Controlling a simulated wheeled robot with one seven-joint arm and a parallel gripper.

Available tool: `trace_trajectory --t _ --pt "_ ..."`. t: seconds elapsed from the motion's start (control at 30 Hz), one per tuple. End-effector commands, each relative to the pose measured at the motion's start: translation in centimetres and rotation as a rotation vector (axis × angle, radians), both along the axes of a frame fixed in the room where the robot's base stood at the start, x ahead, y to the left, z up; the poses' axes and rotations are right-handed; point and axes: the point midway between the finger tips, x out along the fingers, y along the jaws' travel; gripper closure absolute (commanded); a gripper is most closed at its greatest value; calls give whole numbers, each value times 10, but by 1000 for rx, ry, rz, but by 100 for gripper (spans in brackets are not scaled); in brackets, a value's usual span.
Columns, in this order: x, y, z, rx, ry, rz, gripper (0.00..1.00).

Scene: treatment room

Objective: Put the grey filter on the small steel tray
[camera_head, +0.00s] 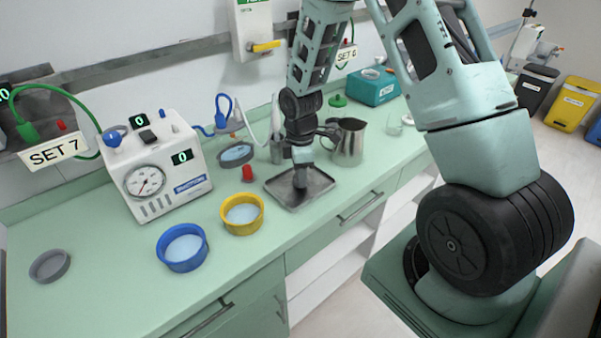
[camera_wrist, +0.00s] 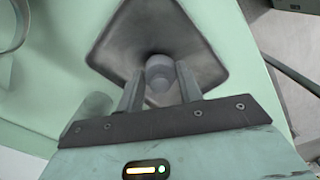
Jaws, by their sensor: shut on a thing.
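My gripper (camera_head: 300,163) is shut on the grey filter (camera_head: 300,178), a small grey cylinder. In the wrist view the filter (camera_wrist: 160,72) sits between the two fingertips of my gripper (camera_wrist: 158,85), with its round end showing. The small steel tray (camera_head: 277,190) is a shallow square tray on the green counter, right of the yellow ring. The filter is over the middle of the tray, and the tray (camera_wrist: 200,62) also surrounds it in the wrist view. I cannot tell whether the filter touches the tray floor.
A steel jug (camera_head: 350,143) stands close behind the tray on the right. A red cap (camera_head: 247,174), a yellow-rimmed dish (camera_head: 243,229) and a blue-rimmed dish (camera_head: 182,264) lie left of it. A white gauge unit (camera_head: 165,180) and a grey ring (camera_head: 50,266) are farther left.

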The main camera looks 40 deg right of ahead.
Motion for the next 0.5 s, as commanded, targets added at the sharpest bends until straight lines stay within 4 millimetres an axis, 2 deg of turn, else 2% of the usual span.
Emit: trace_trajectory --t 0.1,0.47,0.5 --pt "0 0 -7 0 0 0 86" --pt "0 0 -11 0 -1 -1 86" --pt "0 0 -10 0 -1 -1 53"
